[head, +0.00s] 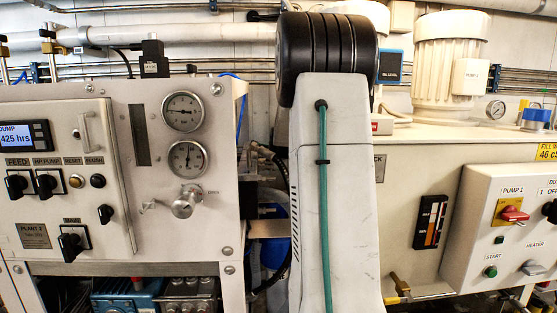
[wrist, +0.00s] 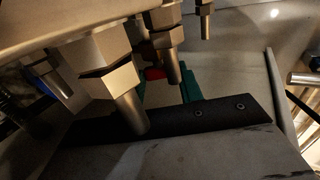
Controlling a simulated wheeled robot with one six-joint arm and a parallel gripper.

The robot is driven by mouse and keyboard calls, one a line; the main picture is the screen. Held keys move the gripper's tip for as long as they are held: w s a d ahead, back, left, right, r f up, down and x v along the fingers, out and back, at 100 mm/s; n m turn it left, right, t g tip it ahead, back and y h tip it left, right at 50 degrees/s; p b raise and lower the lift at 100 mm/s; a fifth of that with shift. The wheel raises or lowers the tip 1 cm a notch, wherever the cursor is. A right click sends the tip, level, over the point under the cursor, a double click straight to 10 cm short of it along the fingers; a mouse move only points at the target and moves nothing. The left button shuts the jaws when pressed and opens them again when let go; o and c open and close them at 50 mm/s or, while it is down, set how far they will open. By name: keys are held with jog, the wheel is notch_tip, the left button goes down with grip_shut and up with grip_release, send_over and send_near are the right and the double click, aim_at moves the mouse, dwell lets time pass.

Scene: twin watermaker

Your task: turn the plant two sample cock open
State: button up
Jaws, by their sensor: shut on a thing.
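In the wrist view my gripper (wrist: 165,84) shows as teal fingers rising from a dark bar with two screws. It is shut around a small red handle (wrist: 155,73), which is mostly hidden behind a metal cock (wrist: 170,62) with a hex nut and a downward spout. I take this for the sample cock; no label is readable there. How far the handle is turned cannot be told. In the head view the plant 2 panel (head: 125,225) stands at left, and my gripper is hidden.
A larger metal fitting (wrist: 110,78) with a spout hangs close in front of my fingers, and another spout (wrist: 205,18) hangs behind. A pale panel edge lies overhead. In the head view a pump 1 control box (head: 475,240) stands at right.

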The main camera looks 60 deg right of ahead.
jog(key=shift+a+f, duration=0.1)
dwell(0.6)
jog(key=o, duration=1)
jog(key=shift+h, duration=0.3)
jog(key=v, duration=0.8)
